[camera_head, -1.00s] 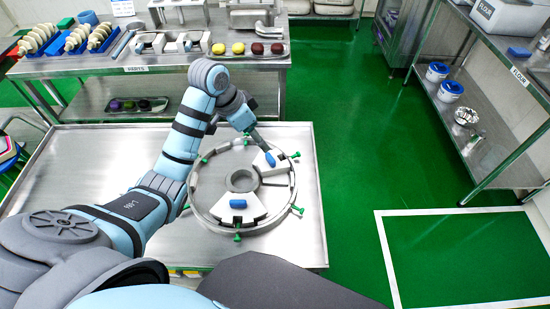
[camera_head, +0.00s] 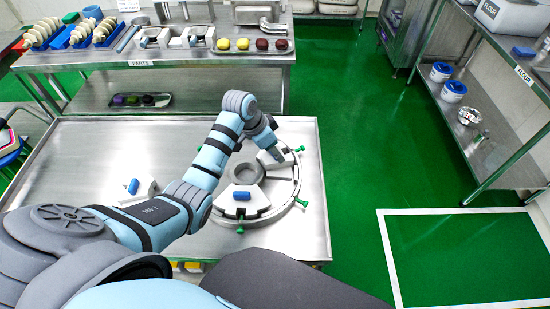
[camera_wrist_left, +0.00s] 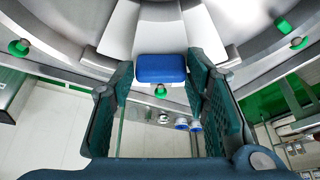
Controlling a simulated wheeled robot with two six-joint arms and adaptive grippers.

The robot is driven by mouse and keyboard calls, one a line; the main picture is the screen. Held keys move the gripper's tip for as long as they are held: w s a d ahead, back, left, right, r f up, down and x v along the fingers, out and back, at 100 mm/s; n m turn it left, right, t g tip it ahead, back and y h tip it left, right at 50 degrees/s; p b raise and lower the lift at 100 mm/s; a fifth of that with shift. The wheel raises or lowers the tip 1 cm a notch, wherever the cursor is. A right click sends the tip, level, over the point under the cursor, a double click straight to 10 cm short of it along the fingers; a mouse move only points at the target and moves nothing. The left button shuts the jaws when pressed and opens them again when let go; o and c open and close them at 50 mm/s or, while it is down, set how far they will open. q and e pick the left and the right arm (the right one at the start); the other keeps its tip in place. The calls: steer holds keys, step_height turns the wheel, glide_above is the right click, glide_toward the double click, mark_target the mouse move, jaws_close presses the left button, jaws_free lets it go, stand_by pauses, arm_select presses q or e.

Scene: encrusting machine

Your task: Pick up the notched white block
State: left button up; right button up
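A white block (camera_head: 287,161) with a blue handle sits in the grey ring (camera_head: 295,187) at its upper right. My left gripper (camera_head: 274,153) is over this block and hides most of its handle. In the left wrist view the blue handle (camera_wrist_left: 162,68) lies between the two fingers of the left gripper (camera_wrist_left: 162,95), with visible gaps on both sides. The fingers are open. A second white block (camera_head: 258,207) with a blue handle sits at the ring's front. A third (camera_head: 143,193) lies on the table to the left, partly behind my arm. I cannot make out a notch clearly. My right gripper is not in view.
Green pegs (camera_head: 303,203) stick out around the ring. The steel table (camera_head: 90,160) is mostly bare on the left. A parts table (camera_head: 190,72) with trays stands behind, and a flour shelf (camera_head: 505,150) at the right.

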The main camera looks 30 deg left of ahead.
arm_select(q)
jaws_close()
